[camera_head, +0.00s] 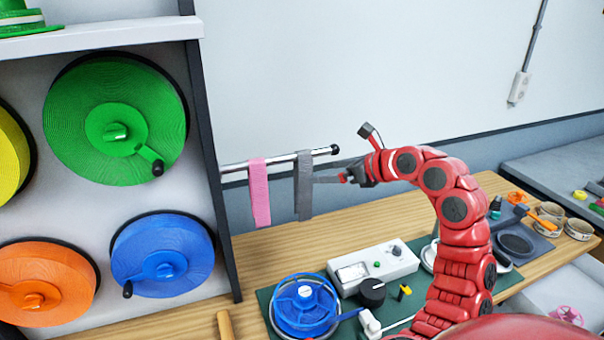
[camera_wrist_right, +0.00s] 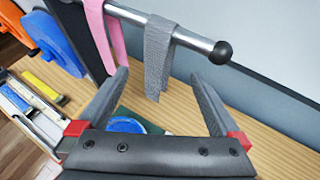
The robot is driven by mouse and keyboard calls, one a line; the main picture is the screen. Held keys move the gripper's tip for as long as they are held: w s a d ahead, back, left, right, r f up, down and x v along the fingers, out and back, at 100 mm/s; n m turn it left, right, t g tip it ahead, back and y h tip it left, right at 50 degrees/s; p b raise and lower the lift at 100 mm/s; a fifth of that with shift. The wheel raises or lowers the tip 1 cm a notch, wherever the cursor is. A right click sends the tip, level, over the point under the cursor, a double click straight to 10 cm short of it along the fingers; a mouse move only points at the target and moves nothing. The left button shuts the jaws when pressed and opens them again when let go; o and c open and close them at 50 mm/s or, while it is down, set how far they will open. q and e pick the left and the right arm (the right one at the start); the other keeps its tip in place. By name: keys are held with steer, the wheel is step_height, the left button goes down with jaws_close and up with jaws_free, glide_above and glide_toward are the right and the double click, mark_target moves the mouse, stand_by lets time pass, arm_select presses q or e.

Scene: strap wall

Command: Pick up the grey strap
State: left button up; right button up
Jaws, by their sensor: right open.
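The grey strap (camera_head: 304,188) hangs folded over a horizontal metal rod (camera_head: 234,168), near the rod's black ball end. My right gripper (camera_head: 325,180) is close to the strap on its right side in the head view. In the right wrist view the grey strap (camera_wrist_right: 158,58) hangs ahead of my right gripper (camera_wrist_right: 160,82). Its jaws are spread apart with nothing between them, and the strap's lower end hangs just beyond, between the fingertip lines. A pink strap (camera_head: 259,192) hangs on the rod to the left. My left gripper is not in view.
A rack with green (camera_head: 115,118), blue (camera_head: 163,255) and orange (camera_head: 44,284) reels stands at the left. Below, the wooden bench (camera_head: 340,222) holds a white meter box (camera_head: 372,267) and a blue spool (camera_head: 304,306). A wall stands behind the rod.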

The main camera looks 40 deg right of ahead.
steer(key=x, duration=0.7)
steer(key=shift+w+f, duration=0.1)
steer(key=shift+w, duration=0.1)
steer(key=shift+x, duration=1.3)
steer(key=shift+a, duration=0.1)
steer(key=shift+c, duration=0.2)
jaws_close()
stand_by(0.4)
